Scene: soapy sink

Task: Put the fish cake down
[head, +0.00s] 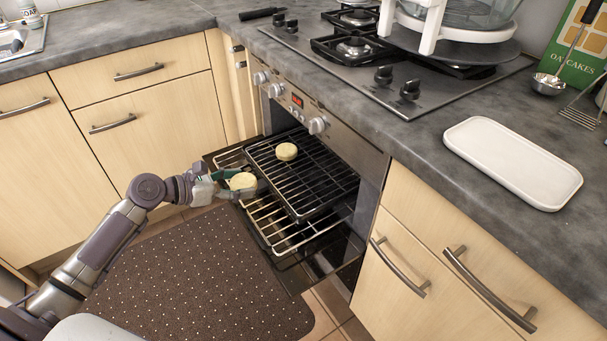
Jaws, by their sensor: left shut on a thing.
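My left gripper (228,182) is shut on a pale round fish cake (243,181), at the left edge of the oven. It holds the cake beside the left side of the dark oven tray with its wire rack (318,183). I cannot tell whether the held cake touches anything beneath it. A second pale round fish cake (287,151) lies on the rack toward its back. The oven (310,118) is open, with the tray pulled out. My right gripper is not in view.
A lower wire shelf (283,232) sticks out beneath the tray. The hob (400,65) is above the oven. A white board (512,160) lies on the right worktop. A dotted brown mat (185,285) covers the floor. Much of the rack is free.

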